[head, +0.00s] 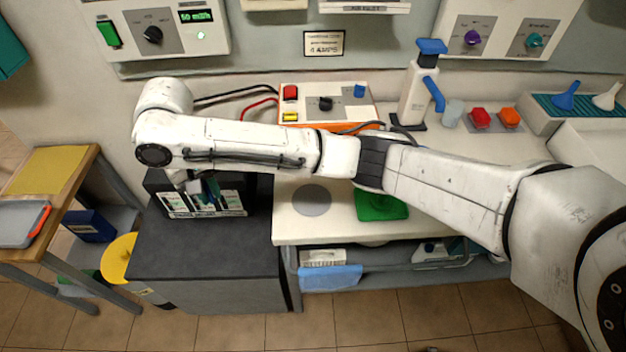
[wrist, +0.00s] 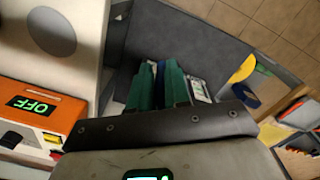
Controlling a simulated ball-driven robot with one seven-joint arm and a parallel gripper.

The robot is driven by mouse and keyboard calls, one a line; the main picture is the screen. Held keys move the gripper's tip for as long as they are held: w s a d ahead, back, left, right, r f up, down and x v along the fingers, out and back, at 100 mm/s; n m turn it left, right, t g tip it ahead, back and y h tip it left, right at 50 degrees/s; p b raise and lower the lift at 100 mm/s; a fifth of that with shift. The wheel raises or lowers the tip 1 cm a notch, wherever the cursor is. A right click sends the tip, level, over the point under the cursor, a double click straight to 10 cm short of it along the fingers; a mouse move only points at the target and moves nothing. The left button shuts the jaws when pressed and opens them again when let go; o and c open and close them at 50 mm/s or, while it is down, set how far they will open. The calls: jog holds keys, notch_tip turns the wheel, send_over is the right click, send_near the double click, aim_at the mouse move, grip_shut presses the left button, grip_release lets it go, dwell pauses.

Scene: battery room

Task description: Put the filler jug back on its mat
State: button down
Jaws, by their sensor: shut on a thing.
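My gripper (head: 208,191) is low over the dark bench at the left, beside a dark unit with white labelled panels (head: 232,202). In the wrist view its green fingers (wrist: 158,90) are closed on a narrow dark blue thing (wrist: 158,72). Most of the held thing is hidden, so I cannot tell whether it is the filler jug. A round grey mat (head: 312,200) lies bare on the white worktop, right of my gripper; it also shows in the wrist view (wrist: 51,31). A white vessel with a blue top and blue side part (head: 415,97) stands at the back.
A green square (head: 380,204) lies right of the round mat, partly under my arm. An orange-fronted control box (head: 328,104) stands behind; its display reads OFF in the wrist view (wrist: 35,106). The front of the dark bench (head: 200,250) is clear. A wooden table (head: 55,170) stands left.

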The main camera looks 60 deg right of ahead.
jog(key=s+d+r+m, duration=0.2)
jog(key=d+r, duration=0.3)
jog(key=s+d+f+m, duration=0.2)
jog(key=s+d+f, duration=0.15)
jog(key=s, duration=0.35)
jog(key=s+d+f+m, duration=0.25)
jog(key=s+d, duration=0.25)
jog(key=s, duration=0.3)
jog(key=f+b, duration=0.3)
jog(key=b, duration=0.1)
jog(key=f+b, duration=0.2)
jog(key=shift+w+d+f+b, duration=0.2)
jog(key=shift+w+f+b, duration=0.1)
jog(key=shift+f, duration=0.4)
jog(key=c, duration=1)
grip_release()
